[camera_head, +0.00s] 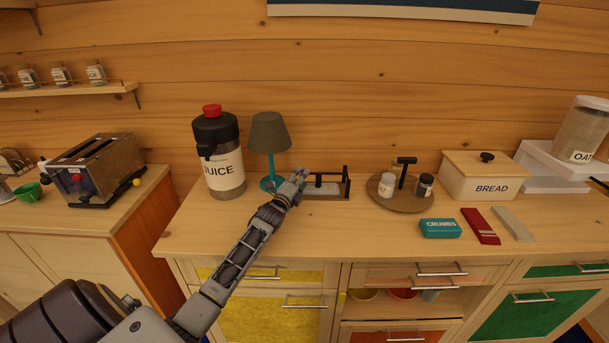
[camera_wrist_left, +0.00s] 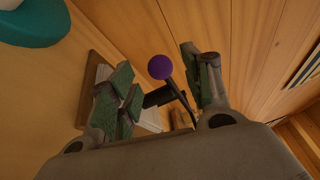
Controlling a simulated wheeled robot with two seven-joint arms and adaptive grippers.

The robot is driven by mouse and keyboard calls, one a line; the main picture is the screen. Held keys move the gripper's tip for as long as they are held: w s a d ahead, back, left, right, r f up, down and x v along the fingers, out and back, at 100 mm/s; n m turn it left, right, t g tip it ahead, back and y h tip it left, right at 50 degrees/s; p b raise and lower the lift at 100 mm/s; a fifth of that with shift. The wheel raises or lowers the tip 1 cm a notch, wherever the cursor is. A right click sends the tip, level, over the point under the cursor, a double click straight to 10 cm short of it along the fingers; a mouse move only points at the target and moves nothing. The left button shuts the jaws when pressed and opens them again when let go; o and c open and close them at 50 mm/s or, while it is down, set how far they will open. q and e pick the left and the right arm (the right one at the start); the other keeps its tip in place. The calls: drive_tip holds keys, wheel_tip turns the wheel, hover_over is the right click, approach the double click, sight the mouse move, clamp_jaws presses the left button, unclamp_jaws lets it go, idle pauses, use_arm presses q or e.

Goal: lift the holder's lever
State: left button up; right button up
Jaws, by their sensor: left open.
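The holder (camera_head: 328,187) stands at the back of the counter, a dark frame with a pale flat stack in it. Its lever ends in a purple knob (camera_wrist_left: 161,67) on a dark arm, seen in the left wrist view. My left gripper (camera_head: 298,177) is at the left end of the holder and hides part of it. In the left wrist view my left gripper (camera_wrist_left: 160,80) is open, with green-padded fingers on either side of the knob. I cannot tell whether a finger touches it. The holder's brown base (camera_wrist_left: 92,100) shows behind the fingers. My right gripper is not in view.
A lamp (camera_head: 269,135) and a juice dispenser (camera_head: 222,168) stand close on the left. A round tray (camera_head: 400,205) with small jars is to the right, then a bread box (camera_head: 481,178). A crumbs box (camera_head: 440,228) lies in front. The counter before the holder is clear.

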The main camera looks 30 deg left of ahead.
use_arm(q)
drive_tip(key=shift+w+a, duration=0.15)
drive_tip(key=shift+w, duration=0.55)
drive_tip(key=shift+w+a+r, duration=0.1)
drive_tip(key=shift+w, duration=1.15)
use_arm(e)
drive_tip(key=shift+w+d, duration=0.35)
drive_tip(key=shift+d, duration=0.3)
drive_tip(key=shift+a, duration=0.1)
